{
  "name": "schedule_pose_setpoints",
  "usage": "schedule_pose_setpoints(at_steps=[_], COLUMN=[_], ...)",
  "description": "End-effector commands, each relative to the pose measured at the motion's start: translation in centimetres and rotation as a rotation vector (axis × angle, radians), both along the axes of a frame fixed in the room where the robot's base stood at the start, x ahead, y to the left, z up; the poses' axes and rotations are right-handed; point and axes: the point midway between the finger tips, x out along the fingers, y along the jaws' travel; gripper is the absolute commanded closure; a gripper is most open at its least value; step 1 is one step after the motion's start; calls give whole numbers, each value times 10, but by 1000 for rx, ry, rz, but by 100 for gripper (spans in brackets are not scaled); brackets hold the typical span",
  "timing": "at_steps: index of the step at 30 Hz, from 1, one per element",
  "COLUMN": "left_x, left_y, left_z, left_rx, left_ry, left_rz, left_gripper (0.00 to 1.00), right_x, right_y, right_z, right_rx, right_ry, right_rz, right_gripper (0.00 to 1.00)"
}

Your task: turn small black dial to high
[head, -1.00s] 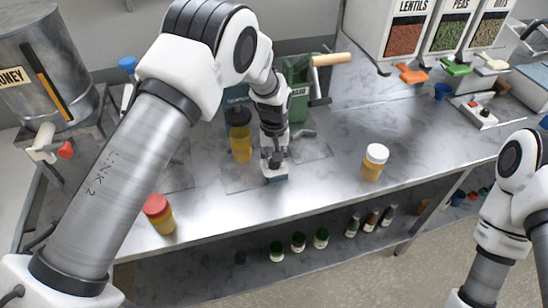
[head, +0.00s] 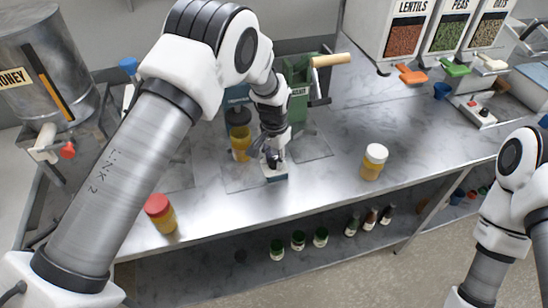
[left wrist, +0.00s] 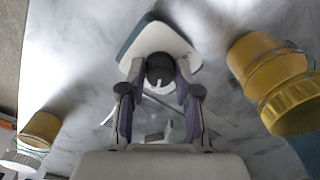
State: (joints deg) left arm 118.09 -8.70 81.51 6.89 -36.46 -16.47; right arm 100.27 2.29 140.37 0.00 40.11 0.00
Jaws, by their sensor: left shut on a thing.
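The small black dial (left wrist: 160,68) sits on a small box with a white top and blue edge (left wrist: 136,38) in the left wrist view. A white pointer mark on the dial faces the gripper's palm side. My left gripper (left wrist: 159,90) is shut on the dial, one finger on each side. In the head view the box (head: 276,175) stands on the steel counter and my left gripper (head: 272,160) reaches down onto it, hiding the dial. Any scale marks are too small to read. My right gripper is outside the views; only its arm shows at the right.
A yellow jar (head: 240,145) stands just left of the gripper, below a dark-topped machine. A white-lidded jar (head: 374,160) is to the right, a red-lidded jar (head: 160,215) near the front left. A green grinder (head: 300,95) stands behind. The counter (head: 325,185) right of the box is clear.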

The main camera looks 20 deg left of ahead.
Motion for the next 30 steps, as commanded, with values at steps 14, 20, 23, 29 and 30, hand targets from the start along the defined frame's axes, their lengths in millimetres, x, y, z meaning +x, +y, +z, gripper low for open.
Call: schedule_pose_setpoints(at_steps=[14, 20, 23, 29, 30], left_x=[-2, -1, -1, 0, 0], left_y=[0, 0, 0, 0, 0], left_z=[-3, -2, -1, 12, 19], left_rx=[0, 0, 0, 1, 1], left_ry=[7, 4, 3, -1, 0], left_rz=[-14, -13, -13, -13, -13], left_gripper=[64, 42, 42, 42, 42], right_x=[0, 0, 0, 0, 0], right_y=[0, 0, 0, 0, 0], right_z=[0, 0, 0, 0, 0], right_rx=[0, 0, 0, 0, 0], right_ry=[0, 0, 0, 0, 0], right_rz=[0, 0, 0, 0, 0], right_gripper=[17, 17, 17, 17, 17])
